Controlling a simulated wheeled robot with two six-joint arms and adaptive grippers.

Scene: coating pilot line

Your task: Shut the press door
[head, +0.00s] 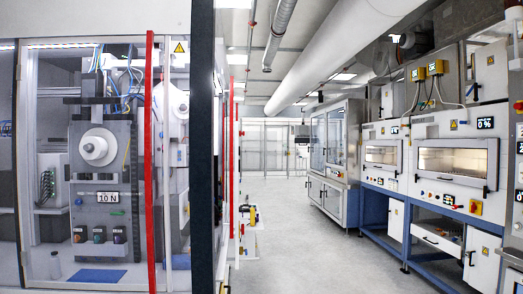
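At the left, close to me, stands a glass-fronted enclosure with a grey machine (103,170) inside, marked "10 N". A tall red vertical bar (150,160) runs along its clear front. A dark upright frame or panel edge (203,150) stands just right of it, near the camera. No part in view is labelled as the press door. I cannot tell which panel it is or how far it stands open. Neither of my grippers shows in the head view.
A clear grey floor aisle (290,215) runs ahead. On the right are coating or oven units (455,160) with windows and blue frames, and a glazed cabinet (333,160) farther back. A low white stand (250,243) with small parts juts into the aisle's left side.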

